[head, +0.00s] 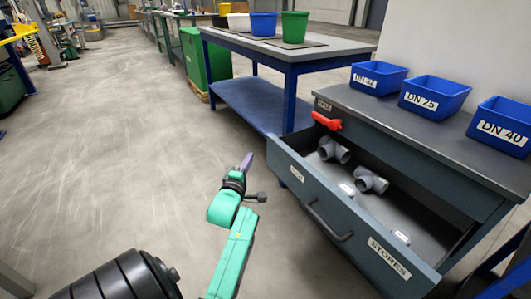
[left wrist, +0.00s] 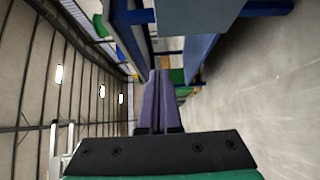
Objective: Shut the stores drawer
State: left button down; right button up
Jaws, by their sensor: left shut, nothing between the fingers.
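The stores drawer (head: 330,222) is pulled out of the grey cabinet (head: 420,130) at the right of the head view. Its front bears a STORES label and a dark bar handle (head: 328,222). Grey pipe fittings (head: 370,181) lie inside it. My left gripper (head: 246,162), with purple fingers, is shut and empty. It is in front of the drawer's far left end, apart from the handle. The purple fingers also show together in the left wrist view (left wrist: 158,100). My right gripper is not in view.
Blue bins labelled DN 32 (head: 378,77), DN 25 (head: 434,97) and DN 40 (head: 503,125) stand on the cabinet top. A red object (head: 327,121) is at the cabinet's upper left. A blue-framed workbench (head: 290,50) stands beyond. The floor (head: 120,140) at left is clear.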

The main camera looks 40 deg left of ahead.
pick_arm(q)
jog(key=w+b, duration=0.1)
jog(key=w, duration=0.2)
jog(key=w+a+b, duration=0.1)
jog(key=w+b, duration=0.1)
jog(key=w, duration=0.2)
jog(key=w+a+b, duration=0.1)
jog(key=w+b, duration=0.1)
jog(key=w, duration=0.2)
jog(key=shift+a, duration=0.2)
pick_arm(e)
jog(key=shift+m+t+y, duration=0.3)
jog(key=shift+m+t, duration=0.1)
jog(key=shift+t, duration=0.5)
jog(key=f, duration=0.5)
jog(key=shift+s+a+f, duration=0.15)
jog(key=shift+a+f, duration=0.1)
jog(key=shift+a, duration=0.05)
pick_arm(q)
jog(key=shift+w, duration=0.1)
